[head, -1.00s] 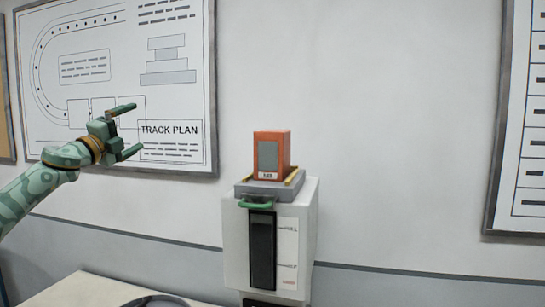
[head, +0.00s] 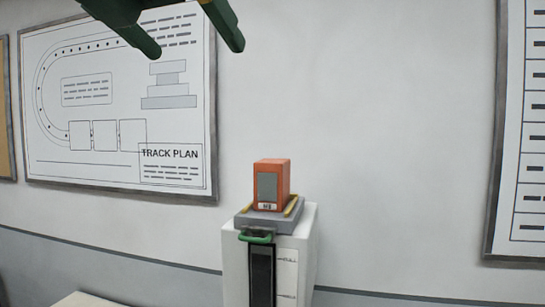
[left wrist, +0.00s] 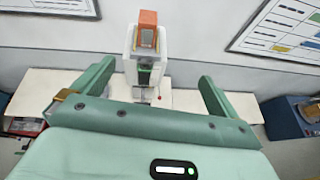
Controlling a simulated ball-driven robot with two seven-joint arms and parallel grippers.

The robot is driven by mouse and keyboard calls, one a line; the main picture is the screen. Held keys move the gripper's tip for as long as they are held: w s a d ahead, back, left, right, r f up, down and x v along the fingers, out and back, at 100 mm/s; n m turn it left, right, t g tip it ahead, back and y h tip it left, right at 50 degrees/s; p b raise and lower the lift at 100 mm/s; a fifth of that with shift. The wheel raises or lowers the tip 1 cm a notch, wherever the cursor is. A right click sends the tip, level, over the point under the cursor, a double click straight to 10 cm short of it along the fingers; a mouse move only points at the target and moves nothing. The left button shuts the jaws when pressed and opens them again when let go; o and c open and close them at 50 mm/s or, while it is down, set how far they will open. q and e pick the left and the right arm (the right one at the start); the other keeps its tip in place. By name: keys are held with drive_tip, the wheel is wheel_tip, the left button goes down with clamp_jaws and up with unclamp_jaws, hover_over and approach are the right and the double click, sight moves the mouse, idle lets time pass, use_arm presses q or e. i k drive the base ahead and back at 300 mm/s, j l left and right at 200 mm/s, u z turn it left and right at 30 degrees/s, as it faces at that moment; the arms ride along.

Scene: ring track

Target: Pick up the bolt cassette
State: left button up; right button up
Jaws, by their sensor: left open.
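The bolt cassette (head: 271,186) is an orange box with a grey front panel and a small white label. It stands upright on a grey tray (head: 268,219) with yellow side rails and a green handle, on top of a white dispenser unit (head: 236,262). My left gripper (head: 196,48) is at the top of the head view, above and left of the cassette, open and empty. In the left wrist view the cassette (left wrist: 147,32) shows beyond and between the two open fingers (left wrist: 153,80), apart from them. My right gripper is not in view.
A track plan board (head: 110,165) hangs on the wall at left and a chart board (head: 520,215) at right. The left wrist view shows a pale bench (left wrist: 38,88), a blue device (left wrist: 295,118) at right and a red item (left wrist: 25,126) at left. The wall area around the cassette is clear.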

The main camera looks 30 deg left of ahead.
sight(271, 176)
drive_tip(key=i+j, duration=0.25)
drive_tip(key=i, duration=0.25)
drive_tip(key=i+j, duration=0.2)
drive_tip(key=i, duration=0.25)
